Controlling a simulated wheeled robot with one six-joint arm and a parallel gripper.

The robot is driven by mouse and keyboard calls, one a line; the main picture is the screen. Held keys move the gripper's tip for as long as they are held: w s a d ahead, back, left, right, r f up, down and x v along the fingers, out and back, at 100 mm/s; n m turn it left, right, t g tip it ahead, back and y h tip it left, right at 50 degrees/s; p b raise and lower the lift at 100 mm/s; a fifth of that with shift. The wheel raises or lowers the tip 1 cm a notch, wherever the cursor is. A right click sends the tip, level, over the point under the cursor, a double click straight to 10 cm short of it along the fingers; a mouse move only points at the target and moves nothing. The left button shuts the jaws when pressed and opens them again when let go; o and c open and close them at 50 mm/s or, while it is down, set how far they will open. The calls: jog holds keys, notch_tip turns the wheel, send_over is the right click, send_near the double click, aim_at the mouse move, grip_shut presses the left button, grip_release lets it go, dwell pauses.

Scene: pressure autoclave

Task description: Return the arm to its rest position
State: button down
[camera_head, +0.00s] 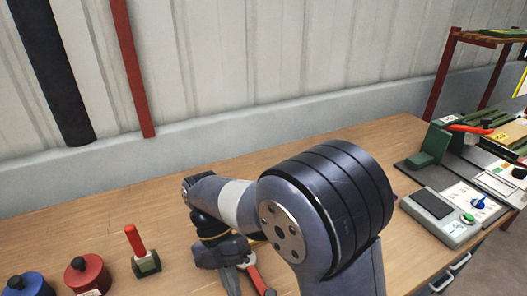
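My arm reaches from the bottom of the head camera view over the wooden table (150,215). Its large dark joint fills the middle right, and the forearm bends left to the wrist. My gripper (240,278) hangs below the wrist, low in the picture, with a grey finger pointing down. A red part (257,281) with a pale piece shows right beside it. I cannot tell whether the gripper touches it, nor how far apart the fingers are. The arm hides the table behind and beneath it.
A red lever on a dark base (145,262), a red knobbed pot (88,274) and a blue one (28,285) stand left. A grey control box (440,217) and a green-and-red device (430,147) stand right. A wall (260,60) runs behind; the table's back is clear.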

jog(key=a+m, duration=0.1)
jog(key=a+m+y, duration=0.1)
jog(key=shift+w+f+m+g+y+b, duration=0.1)
jog(key=shift+w+m+g+y+b, duration=0.2)
jog(key=shift+w+m+b, duration=0.1)
jog(key=w+a+m+y, duration=0.1)
jog(key=a+m, duration=0.1)
jog(key=shift+w+a+m+y, duration=0.1)
jog(key=shift+w+m+y, duration=0.1)
jog(key=shift+m+y, duration=0.2)
jog(key=shift+w+a+m+y, duration=0.8)
jog(key=shift+w+m+y, duration=0.1)
jog(key=shift+m, duration=0.5)
jog(key=shift+d+b, duration=0.15)
jog(key=shift+b, duration=0.25)
